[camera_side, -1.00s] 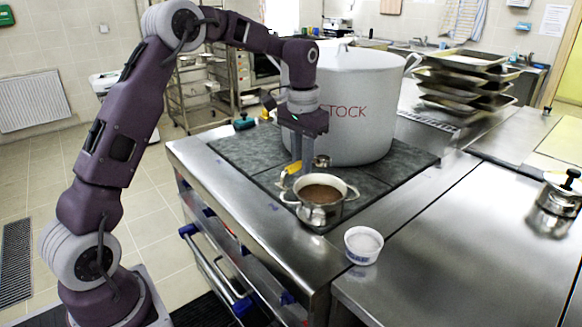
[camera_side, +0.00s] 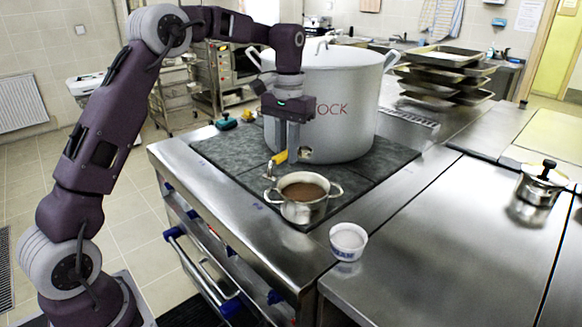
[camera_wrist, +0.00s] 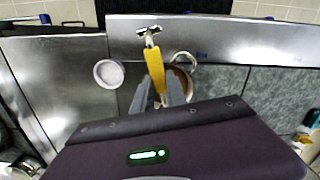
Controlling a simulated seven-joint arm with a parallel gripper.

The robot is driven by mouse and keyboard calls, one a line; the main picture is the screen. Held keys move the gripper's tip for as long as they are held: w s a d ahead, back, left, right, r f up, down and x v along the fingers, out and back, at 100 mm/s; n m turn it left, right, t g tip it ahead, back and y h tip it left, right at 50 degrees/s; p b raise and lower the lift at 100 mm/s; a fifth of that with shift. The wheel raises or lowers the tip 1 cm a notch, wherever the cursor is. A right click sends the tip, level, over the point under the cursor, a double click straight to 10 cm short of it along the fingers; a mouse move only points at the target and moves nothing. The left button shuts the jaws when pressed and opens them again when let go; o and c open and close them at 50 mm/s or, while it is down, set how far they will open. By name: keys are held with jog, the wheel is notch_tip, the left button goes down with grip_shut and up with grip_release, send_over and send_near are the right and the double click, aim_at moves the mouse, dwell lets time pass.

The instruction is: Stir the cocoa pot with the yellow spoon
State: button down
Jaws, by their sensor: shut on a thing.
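The cocoa pot (camera_side: 305,210) is a small steel pot with two loop handles and brown cocoa (camera_side: 303,191) inside. It stands at the front corner of the dark hob. My gripper (camera_side: 291,155) is shut on the yellow spoon (camera_side: 279,157), above and behind the pot's left side. The spoon is tilted, its metal end lower, near the left handle and outside the pot. In the wrist view the yellow spoon (camera_wrist: 154,62) points away from my gripper (camera_wrist: 161,95). My fingers and the spoon partly hide the cocoa pot (camera_wrist: 186,62) there.
A large stockpot (camera_side: 345,115) stands close behind my gripper. A white bowl (camera_side: 348,242) sits on the steel counter, right of the cocoa pot. A lidded steel container (camera_side: 539,186) is farther right. Teal (camera_side: 226,122) and yellow items lie at the hob's back left.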

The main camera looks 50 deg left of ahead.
aim_at(311, 152)
jog(key=d+n+h, duration=0.1)
jog(key=n, duration=0.2)
jog(key=w+d+n+g+h, duration=0.1)
jog(key=n, duration=0.1)
jog(key=w+f+n+g+h, duration=0.1)
jog(key=n, duration=0.2)
jog(key=shift+w+d+n, duration=0.15)
jog(key=shift+d+n, duration=0.15)
jog(key=shift+d, duration=0.1)
jog(key=w+a+n+t+h, duration=0.1)
jog(key=n+t+h, duration=0.1)
jog(key=n, duration=0.2)
jog(key=w+n+t+h, duration=0.1)
jog(key=w+n+t, duration=0.1)
jog(key=n, duration=0.2)
jog(key=w+a+r+n+t+h, duration=0.1)
jog(key=w+n+t+h, duration=0.1)
jog(key=n+t, duration=0.1)
jog(key=shift+w+a+r+n+h, duration=0.1)
jog(key=shift+a+n+h, duration=0.25)
jog(key=shift+n, duration=0.45)
jog(key=shift+w+a+n+t, duration=0.45)
jog(key=shift+n+t, duration=0.25)
jog(key=shift+t, duration=0.2)
